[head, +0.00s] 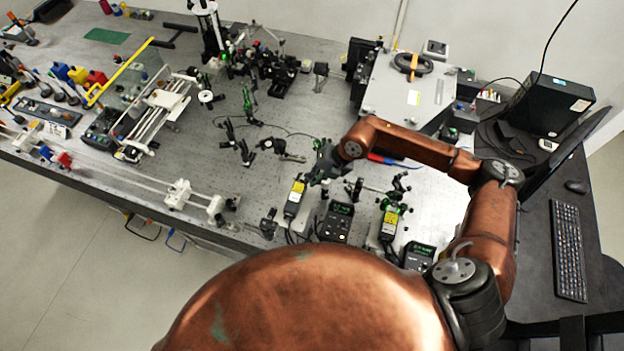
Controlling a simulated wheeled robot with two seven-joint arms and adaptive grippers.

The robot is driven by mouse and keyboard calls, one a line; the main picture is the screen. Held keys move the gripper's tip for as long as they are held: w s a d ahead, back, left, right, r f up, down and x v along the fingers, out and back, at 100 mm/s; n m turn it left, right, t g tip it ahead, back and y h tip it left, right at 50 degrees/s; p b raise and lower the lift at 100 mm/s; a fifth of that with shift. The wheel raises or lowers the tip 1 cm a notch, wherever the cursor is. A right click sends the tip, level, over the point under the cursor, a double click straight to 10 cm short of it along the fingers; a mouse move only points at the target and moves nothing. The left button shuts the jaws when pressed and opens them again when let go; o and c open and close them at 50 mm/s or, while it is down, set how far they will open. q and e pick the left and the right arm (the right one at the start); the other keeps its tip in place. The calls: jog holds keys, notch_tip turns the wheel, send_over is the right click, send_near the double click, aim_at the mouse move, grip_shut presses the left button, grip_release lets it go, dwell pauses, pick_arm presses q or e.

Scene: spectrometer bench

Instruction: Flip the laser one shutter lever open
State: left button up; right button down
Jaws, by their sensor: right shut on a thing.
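Two lasers with yellow labels stand near the front edge of the bench. The left laser (294,199) is a slim dark and grey box, and the right laser (388,224) is a similar one. I cannot tell from any marking which is laser one. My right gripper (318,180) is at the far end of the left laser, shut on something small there. The shutter lever is too small and too covered by the gripper to make out. My left gripper is not in view.
Controllers with green displays, one at the left (336,221) and one at the right (419,256), stand beside the lasers. Black optic mounts (240,150) stand behind. A large grey instrument box (408,95) is at the back right. A keyboard (568,250) lies on the side desk.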

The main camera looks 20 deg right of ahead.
jog(key=t+y+b, duration=0.1)
jog(key=b, duration=0.2)
jog(key=d+f+t+y+b, duration=0.1)
jog(key=y+b, duration=0.1)
jog(key=b, duration=0.2)
jog(key=f+t+y+b, duration=0.1)
jog(key=b, duration=0.2)
jog(key=shift+s+d+y+b, duration=0.2)
jog(key=shift+s+y+b, duration=0.1)
jog(key=shift+s, duration=0.05)
jog(key=shift+r+t+y+b, duration=0.1)
jog(key=shift+t+y+b, duration=0.4)
jog(key=shift+b, duration=0.4)
jog(key=c, duration=2)
grip_release()
jog(key=shift+s+d, duration=0.1)
jog(key=v, duration=1.2)
